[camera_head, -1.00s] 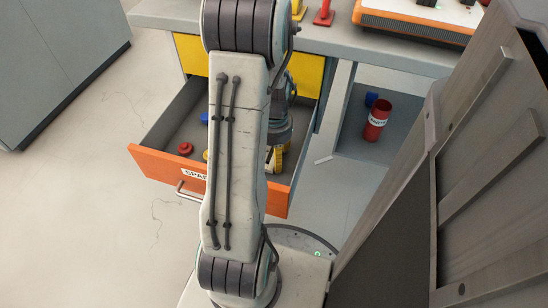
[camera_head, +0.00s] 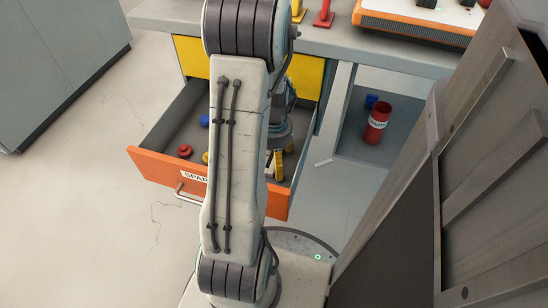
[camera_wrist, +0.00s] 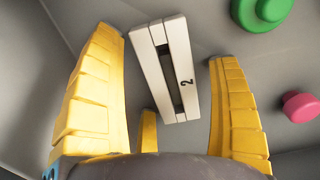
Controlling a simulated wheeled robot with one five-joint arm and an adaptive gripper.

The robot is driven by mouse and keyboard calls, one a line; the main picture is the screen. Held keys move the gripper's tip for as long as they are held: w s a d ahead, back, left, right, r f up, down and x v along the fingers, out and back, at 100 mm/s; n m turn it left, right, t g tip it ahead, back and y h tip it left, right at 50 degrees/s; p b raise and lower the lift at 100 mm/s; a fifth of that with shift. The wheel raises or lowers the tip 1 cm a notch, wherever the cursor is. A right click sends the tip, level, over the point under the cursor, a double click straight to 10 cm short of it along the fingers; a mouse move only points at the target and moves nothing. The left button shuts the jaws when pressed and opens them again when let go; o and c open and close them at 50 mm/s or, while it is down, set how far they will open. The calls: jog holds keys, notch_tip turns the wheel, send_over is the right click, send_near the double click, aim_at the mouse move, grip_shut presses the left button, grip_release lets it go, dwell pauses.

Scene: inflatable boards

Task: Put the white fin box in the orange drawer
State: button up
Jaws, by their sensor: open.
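The white fin box (camera_wrist: 172,68), a long slotted block marked 2, lies between the spread yellow fingers of my gripper (camera_wrist: 163,45) in the wrist view, with gaps on both sides. My gripper is open and appears not to grip it. A third finger shows below the box. In the head view my gripper (camera_head: 278,165) is down inside the pulled-out orange drawer (camera_head: 150,163), near its right side and partly behind my arm. A sliver of white shows beside the finger. The box seems to be on the grey drawer floor; exact contact is unclear.
Red (camera_head: 185,151) and blue (camera_head: 204,120) round pieces lie in the drawer. Green (camera_wrist: 262,12) and pink (camera_wrist: 301,107) ones show in the wrist view. A yellow drawer front (camera_head: 191,55) is above. A red can (camera_head: 377,122) stands right; a grey panelled structure (camera_head: 490,180) fills the right.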

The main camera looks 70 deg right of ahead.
notch_tip(320, 180, up, 12)
jog(key=p, duration=0.5)
jog(key=shift+r, duration=0.2)
jog(key=w+a+r+n, duration=0.3)
jog(key=w+a+n, duration=0.1)
jog(key=w+a, duration=0.25)
jog(key=w+a+r+n, duration=0.35)
jog(key=w+a, duration=0.25)
jog(key=w, duration=0.2)
jog(key=a+r+n+t, duration=0.2)
jog(key=a+n, duration=0.8)
jog(key=a, duration=1)
jog(key=shift+s, duration=0.35)
jog(key=shift+n, duration=0.25)
